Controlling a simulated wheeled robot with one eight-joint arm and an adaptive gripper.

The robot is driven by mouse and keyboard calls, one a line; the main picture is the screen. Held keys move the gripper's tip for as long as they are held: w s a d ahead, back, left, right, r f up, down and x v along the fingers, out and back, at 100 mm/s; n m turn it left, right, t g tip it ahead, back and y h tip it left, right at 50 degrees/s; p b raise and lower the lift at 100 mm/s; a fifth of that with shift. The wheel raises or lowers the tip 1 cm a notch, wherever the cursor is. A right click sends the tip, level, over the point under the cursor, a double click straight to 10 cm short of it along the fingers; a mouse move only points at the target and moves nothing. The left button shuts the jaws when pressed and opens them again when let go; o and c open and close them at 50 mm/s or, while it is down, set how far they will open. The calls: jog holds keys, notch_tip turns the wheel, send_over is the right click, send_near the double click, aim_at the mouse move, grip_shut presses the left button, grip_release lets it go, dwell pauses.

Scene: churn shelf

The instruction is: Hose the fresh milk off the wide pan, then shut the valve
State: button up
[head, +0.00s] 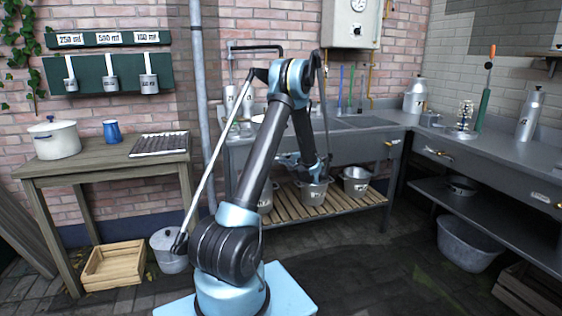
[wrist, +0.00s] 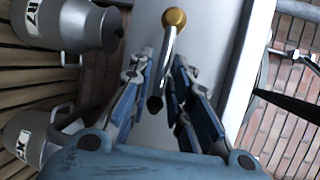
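My gripper (wrist: 165,62) is open in the wrist view. Its two blue fingers stand on either side of a thin metal lever with a brass ball (wrist: 174,17) at its base, with gaps left and right; I cannot tell whether it is a valve handle. In the head view my gripper (head: 308,168) is in front of the sink's apron, above the slatted lower shelf. Another brass valve (head: 390,143) shows on the right of the sink front. A shallow pan (head: 461,186) sits on the right counter's lower shelf; I cannot tell whether it is the wide pan. No milk is discernible.
Labelled metal pots, one (head: 357,178) at the right, stand on the slatted shelf (head: 335,203). Two labelled cans, one (wrist: 72,24) at top left, appear in the wrist view. A wooden table (head: 105,165) and crate (head: 113,265) are left; a tub (head: 468,243) is right.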

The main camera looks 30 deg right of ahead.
jog(key=shift+x, duration=0.9)
grip_shut()
